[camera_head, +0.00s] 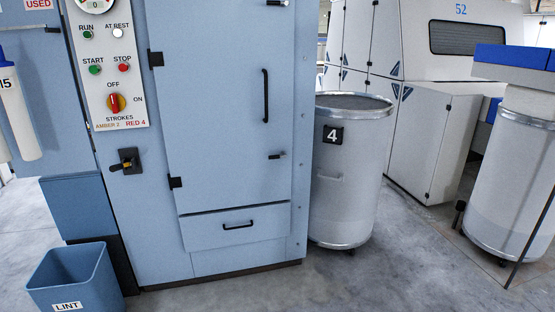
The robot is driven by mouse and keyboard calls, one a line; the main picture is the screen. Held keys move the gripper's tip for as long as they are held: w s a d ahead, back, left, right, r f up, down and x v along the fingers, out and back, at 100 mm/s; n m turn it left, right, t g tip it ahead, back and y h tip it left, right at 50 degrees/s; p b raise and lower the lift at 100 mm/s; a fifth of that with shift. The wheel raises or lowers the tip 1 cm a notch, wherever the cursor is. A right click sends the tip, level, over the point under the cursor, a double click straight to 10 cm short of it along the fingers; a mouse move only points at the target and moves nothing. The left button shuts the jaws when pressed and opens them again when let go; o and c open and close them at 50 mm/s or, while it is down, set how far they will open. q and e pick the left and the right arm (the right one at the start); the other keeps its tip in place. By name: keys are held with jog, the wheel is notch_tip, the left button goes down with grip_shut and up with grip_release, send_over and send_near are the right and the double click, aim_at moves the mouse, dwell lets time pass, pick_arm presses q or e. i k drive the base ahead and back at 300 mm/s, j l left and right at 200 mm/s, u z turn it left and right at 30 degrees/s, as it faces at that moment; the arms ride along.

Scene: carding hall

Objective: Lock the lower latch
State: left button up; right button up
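A small black latch (277,156) sits on the right side of the pale blue machine door (215,120), below the long black vertical door handle (265,95). Its short arm looks about horizontal. It is too small to tell for sure whether it is locked. Neither of my grippers is in view.
Left of the door are a control panel (112,65) and a black and yellow rotary handle (127,161). A drawer (236,226) is below the door. A blue lint bin (75,278) stands front left; a grey can marked 4 (345,195) stands right. Floor in front is clear.

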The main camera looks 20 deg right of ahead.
aim_at(274, 158)
jog(key=i+l+u, duration=0.1)
jog(key=i, duration=0.45)
jog(key=i+l+u, duration=0.15)
jog(key=i+l, duration=0.15)
jog(key=i, duration=0.2)
jog(key=i+l+u, duration=0.1)
jog(key=i+l, duration=0.2)
jog(key=i, duration=0.25)
jog(key=i+l+u, duration=0.1)
jog(key=i+l, duration=0.2)
jog(key=i, duration=0.2)
